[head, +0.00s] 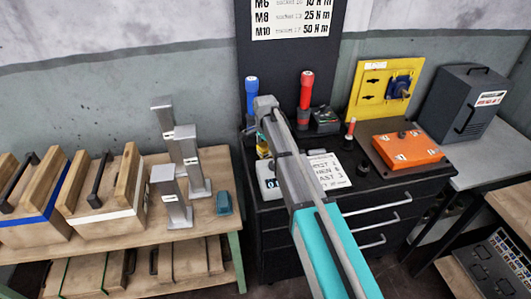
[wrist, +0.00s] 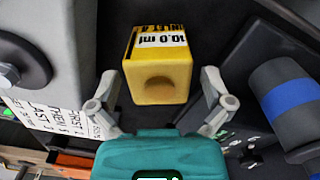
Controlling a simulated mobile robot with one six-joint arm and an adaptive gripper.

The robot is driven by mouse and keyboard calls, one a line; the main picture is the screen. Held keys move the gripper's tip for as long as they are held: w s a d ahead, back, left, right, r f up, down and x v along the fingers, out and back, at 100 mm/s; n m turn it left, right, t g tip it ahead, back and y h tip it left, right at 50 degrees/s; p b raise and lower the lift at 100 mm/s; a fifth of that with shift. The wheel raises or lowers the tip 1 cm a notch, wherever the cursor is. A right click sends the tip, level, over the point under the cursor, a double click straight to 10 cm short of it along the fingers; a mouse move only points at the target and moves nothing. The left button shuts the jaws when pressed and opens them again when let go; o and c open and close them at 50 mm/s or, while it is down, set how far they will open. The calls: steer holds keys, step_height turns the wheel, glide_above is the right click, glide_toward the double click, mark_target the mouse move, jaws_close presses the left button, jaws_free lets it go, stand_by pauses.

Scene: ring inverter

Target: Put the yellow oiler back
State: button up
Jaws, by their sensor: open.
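The yellow oiler (wrist: 160,78) is a small block-like body with a white label reading "10.0 ml" and a rounded recess on its near face. In the wrist view it lies just ahead of and between the two grey fingers of my gripper (wrist: 160,100). The fingers are open, with a gap showing on each side of the oiler. In the head view a bit of yellow (head: 263,152) shows on the dark cart top, mostly hidden by my arm. I cannot tell there what it rests on.
The black drawer cart (head: 285,223) holds a blue-handled tool (head: 252,95), a red-handled tool (head: 306,88), a white instruction card (head: 328,170) and an orange box (head: 406,150). A wooden bench (head: 215,160) with grey posts and a teal object (head: 223,203) stands left.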

stand_by(0.3)
steer(key=c, duration=1.2)
steer(key=shift+r, duration=0.1)
step_height(320, 180, up, 3)
steer(key=p, duration=0.2)
steer(key=shift+f+p, duration=0.2)
steer(key=shift+p, duration=0.15)
steer(key=shift+s+d+r+p, duration=0.6)
steer(key=shift+s+r+p, duration=1.1)
steer(key=shift+s, duration=0.55)
steer(key=shift+s+d+r+p, duration=0.6)
steer(key=shift+s+r+p, duration=1.15)
steer(key=shift+s, duration=0.55)
steer(key=shift+s+d+r+p, duration=0.6)
steer(key=shift+s+r+p, duration=1.1)
steer(key=shift+s, duration=0.55)
